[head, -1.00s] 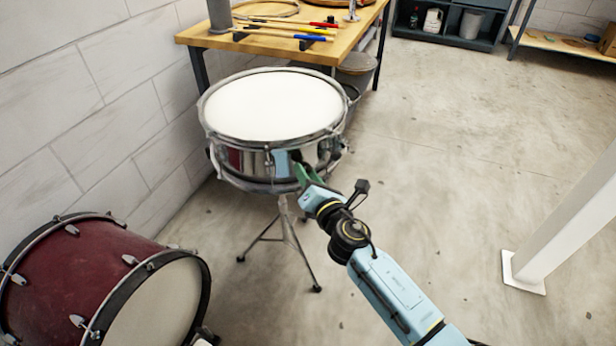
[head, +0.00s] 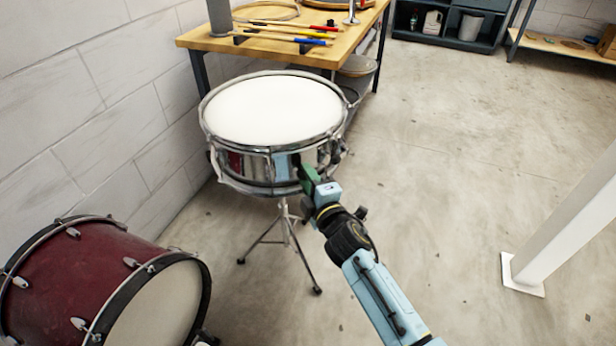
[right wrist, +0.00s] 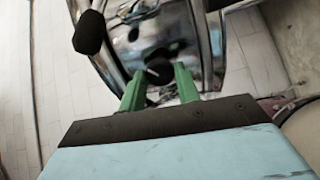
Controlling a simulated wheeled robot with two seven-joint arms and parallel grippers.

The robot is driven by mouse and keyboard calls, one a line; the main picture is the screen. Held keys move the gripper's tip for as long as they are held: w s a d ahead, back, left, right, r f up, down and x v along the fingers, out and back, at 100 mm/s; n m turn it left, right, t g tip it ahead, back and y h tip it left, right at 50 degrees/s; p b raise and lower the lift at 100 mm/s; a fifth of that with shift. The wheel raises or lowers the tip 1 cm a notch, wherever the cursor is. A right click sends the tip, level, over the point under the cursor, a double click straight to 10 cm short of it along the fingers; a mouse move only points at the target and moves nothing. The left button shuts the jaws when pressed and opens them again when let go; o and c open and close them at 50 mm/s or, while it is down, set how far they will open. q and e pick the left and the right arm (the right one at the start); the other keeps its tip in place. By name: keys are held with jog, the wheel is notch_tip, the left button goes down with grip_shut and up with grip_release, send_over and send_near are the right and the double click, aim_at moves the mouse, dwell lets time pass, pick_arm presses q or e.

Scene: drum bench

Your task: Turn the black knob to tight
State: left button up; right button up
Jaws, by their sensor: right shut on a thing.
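The snare drum (head: 272,108) with a white head and chrome shell stands on a tripod stand (head: 287,240). My right gripper (head: 306,178) is at the front right of its shell. In the right wrist view, its two green fingers (right wrist: 160,88) are on either side of a small black knob (right wrist: 160,74) with a white mark on the chrome shell, and are shut on it. The white mark slants up-left to down-right. The knob is hidden in the head view. A black rounded piece (right wrist: 90,32) shows nearby at the upper left. My left gripper is not in view.
A red bass drum (head: 95,270) lies at the lower left by the wall. A wooden bench (head: 335,50) with drumsticks (head: 285,40) stands behind the snare. A white post (head: 565,220) is at the right; the floor between is clear.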

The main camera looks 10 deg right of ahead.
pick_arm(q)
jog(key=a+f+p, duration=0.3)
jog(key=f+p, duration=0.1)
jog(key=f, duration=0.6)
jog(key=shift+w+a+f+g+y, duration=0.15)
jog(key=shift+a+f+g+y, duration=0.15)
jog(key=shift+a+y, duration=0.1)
pick_arm(e)
jog(key=shift+m, duration=4.8)
jog(key=o, duration=1)
jog(key=shift+s, duration=0.15)
